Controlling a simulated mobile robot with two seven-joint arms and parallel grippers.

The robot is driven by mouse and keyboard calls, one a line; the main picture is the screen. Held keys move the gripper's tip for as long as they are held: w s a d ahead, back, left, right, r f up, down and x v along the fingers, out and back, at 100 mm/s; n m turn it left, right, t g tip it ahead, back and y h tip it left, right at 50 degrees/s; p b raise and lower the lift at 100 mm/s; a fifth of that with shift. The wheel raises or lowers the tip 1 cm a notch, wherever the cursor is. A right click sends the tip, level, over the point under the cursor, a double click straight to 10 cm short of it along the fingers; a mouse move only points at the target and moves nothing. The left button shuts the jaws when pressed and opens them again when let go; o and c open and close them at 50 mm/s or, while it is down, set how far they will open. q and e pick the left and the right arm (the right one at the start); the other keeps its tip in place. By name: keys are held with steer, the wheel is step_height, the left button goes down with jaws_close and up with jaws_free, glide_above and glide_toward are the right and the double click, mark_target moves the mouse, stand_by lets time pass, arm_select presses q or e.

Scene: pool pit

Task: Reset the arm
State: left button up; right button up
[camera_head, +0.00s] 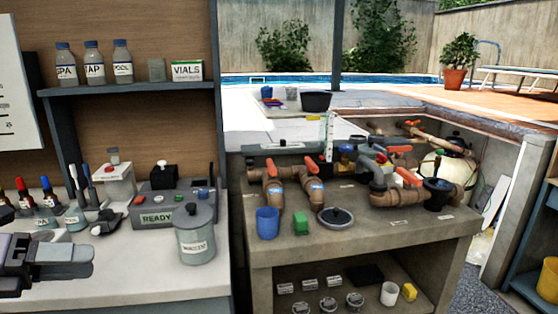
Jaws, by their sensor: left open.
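My left gripper (88,262) comes in from the lower left edge, over the front left of the pale counter (130,285). It is dark grey, seen from the side, and open. I see nothing held in it. The small bottles and the grey WASTE canister (195,234) stand on the counter beyond and to the right of it, apart from it. My right gripper is not in view.
A grey READY device (165,205) stands behind the canister. A shelf (130,89) above holds labelled bottles and a VIALS box (187,71). To the right, a stone bench (350,236) carries pipes, a blue cup (267,222) and a green block (301,223).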

arm_select(q)
steer(key=s+a+f+n+t+y, duration=0.2)
steer(key=f+n+t+y, duration=0.2)
steer(key=f+n, duration=0.65)
steer(key=s+a+f+n+t+y, duration=0.15)
steer(key=f+n+t+y, duration=0.25)
steer(key=f+n, duration=0.65)
steer(key=s+d+f+n+g+y, duration=0.1)
steer(key=s+d+f+n+g, duration=0.1)
steer(key=s+d+f+n, duration=0.3)
steer(key=s+d+f+n+g+y, duration=0.1)
steer(key=s+d+f+n+g, duration=0.2)
steer(key=s+d+f+n, duration=0.2)
steer(key=d+f+n+p, duration=0.1)
steer(key=d+f+n, duration=0.1)
steer(key=d+f, duration=0.2)
steer(key=shift+s+d+f+n, duration=0.15)
steer(key=shift+d+n, duration=0.15)
steer(key=shift+d, duration=1.1)
